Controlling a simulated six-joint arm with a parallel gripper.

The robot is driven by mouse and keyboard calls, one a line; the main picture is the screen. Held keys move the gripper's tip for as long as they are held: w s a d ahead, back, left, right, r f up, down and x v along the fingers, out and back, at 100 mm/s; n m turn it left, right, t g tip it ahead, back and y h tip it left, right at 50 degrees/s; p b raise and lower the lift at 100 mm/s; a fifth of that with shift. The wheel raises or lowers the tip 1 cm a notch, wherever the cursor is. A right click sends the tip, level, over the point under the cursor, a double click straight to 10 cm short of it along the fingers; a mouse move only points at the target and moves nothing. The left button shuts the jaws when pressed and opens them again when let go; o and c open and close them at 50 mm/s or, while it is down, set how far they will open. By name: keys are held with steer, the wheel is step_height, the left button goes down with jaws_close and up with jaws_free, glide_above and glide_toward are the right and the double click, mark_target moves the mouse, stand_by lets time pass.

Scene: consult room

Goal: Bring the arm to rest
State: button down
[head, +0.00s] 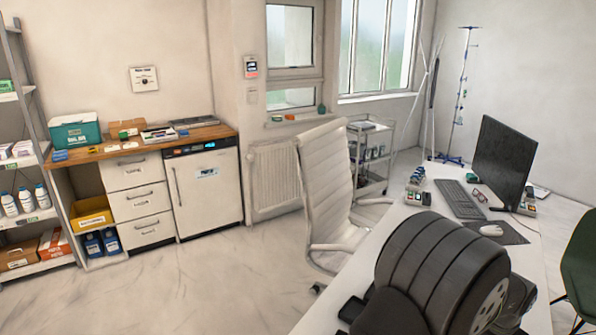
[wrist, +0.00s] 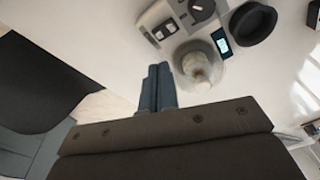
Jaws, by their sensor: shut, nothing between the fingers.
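My gripper (wrist: 157,88) shows in the wrist view, its two blue-grey fingers together and nothing between them. It is above or beside the white desk (wrist: 115,25), and its height over the surface is hard to tell. A rounded clear container with pale contents (wrist: 200,66) is just right of the fingertips in the picture, and I cannot tell how far below or beyond them it is. In the head view I cannot make out the gripper. The desk (head: 372,238) there runs along the right side.
In the wrist view a grey device (wrist: 182,20), a small dark display (wrist: 221,42) and a black round dish (wrist: 252,22) lie beyond the fingers. In the head view a monitor (head: 503,160), keyboard (head: 461,199) and mouse (head: 491,230) occupy the desk. A white chair (head: 328,185) stands beside it.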

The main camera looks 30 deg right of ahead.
step_height(320, 180, down, 7)
steer(key=shift+f, duration=0.15)
steer(key=s+a+r, duration=0.2)
steer(key=r, duration=0.7)
steer(key=s+a+r+t, duration=0.1)
steer(key=a+r, duration=0.2)
steer(key=r, duration=0.7)
steer(key=s+a+r+t+h, duration=0.1)
steer(key=s+a+r, duration=0.1)
steer(key=r, duration=0.8)
steer(key=shift+s+a, duration=0.35)
steer(key=shift+a, duration=0.25)
